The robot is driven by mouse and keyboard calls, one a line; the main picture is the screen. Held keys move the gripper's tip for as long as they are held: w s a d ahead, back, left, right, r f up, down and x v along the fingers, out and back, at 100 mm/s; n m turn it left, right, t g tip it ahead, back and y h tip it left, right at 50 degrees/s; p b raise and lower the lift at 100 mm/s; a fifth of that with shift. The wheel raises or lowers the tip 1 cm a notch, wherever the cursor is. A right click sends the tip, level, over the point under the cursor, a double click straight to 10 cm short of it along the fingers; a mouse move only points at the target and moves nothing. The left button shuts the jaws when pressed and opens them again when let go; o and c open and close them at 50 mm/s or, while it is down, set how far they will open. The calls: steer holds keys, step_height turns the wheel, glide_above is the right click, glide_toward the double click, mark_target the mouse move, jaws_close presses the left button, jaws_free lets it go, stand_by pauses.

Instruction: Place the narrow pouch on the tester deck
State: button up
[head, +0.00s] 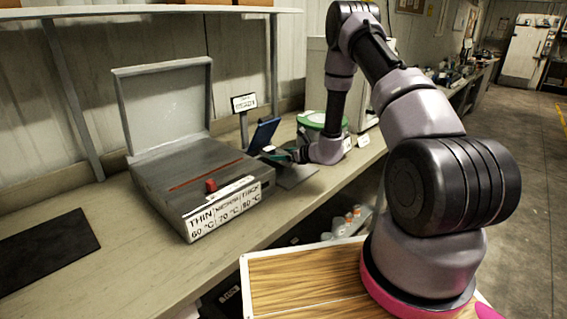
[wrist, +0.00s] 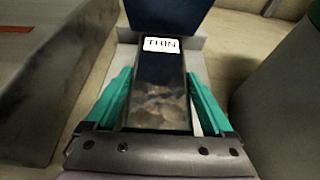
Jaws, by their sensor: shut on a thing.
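My gripper (wrist: 160,105) has teal fingers, shut on the sides of a dark, shiny, flat pouch (wrist: 158,85) with a white "THIN" label at its far end. In the head view my gripper (head: 286,155) is over the bench, just right of the grey box, and mostly hidden by my wrist. The pouch is close in front of a dark blue upright panel (wrist: 165,15), seen also in the head view (head: 264,134). A grey plate (head: 297,177) lies below; which part is the tester deck is not marked, and contact is unclear.
A grey box (head: 195,183) with a raised lid (head: 165,100), a red knob and a THIN/MEDIUM/THICK temperature label stands left. A green-lidded container (head: 312,120) is close behind my wrist. A black mat (head: 45,248) lies at the left. Bench between mat and box is clear.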

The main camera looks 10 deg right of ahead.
steer(key=shift+d+f, duration=0.15)
steer(key=shift+f, duration=1.4)
steer(key=shift+s+f, duration=0.1)
steer(key=shift+f, duration=0.05)
steer(key=o, duration=1.3)
